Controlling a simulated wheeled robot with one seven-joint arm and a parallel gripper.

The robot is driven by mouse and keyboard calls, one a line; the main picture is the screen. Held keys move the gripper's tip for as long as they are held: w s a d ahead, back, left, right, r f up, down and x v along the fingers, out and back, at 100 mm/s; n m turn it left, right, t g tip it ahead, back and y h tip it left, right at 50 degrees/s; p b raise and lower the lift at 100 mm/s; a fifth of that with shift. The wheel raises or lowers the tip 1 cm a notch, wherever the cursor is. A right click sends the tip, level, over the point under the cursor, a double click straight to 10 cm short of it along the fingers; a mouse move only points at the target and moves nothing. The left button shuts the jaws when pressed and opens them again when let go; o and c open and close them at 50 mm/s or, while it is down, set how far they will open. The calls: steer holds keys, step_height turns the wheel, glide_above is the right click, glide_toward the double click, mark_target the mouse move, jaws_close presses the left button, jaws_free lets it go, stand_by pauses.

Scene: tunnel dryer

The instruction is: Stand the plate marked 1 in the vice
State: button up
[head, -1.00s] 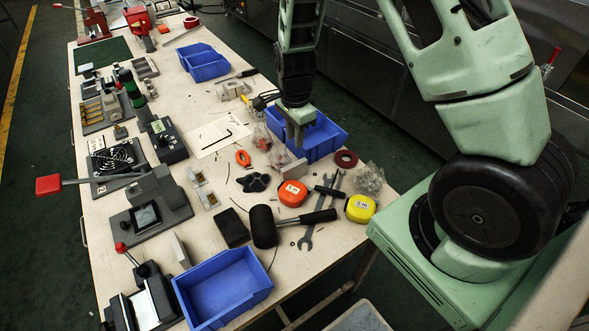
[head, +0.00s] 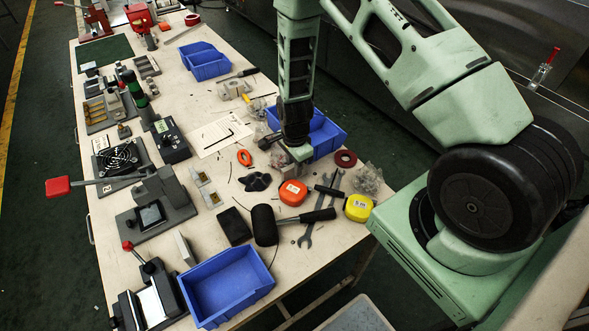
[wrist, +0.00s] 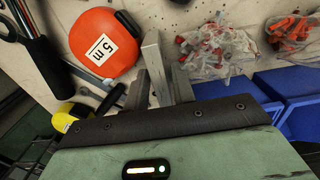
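A small grey plate (wrist: 153,60) shows nearly edge-on between the fingers of my gripper (wrist: 160,88) in the wrist view. I cannot tell whether the fingers press on it, and no number on it is readable. What looks like the vice (head: 151,301), dark with pale jaws, is at the near left edge.
An orange tape measure (head: 292,193) lies close to my gripper, and a yellow one (head: 358,208) is farther right. A black mallet (head: 266,226), wrenches and a black block (head: 234,226) lie nearby. Blue bins (head: 226,286) stand at the front and behind the gripper.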

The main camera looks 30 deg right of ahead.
jaws_close()
step_height(320, 180, up, 10)
steer(key=shift+b, duration=0.95)
steer(key=s+f+n, duration=0.1)
steer(key=n, duration=0.5)
steer(key=s+f+n, duration=0.1)
steer(key=f+n, duration=0.1)
steer(key=n, duration=0.4)
steer(key=s+a+f+n, duration=0.1)
steer(key=n, duration=0.5)
steer(key=shift+s+f, duration=0.2)
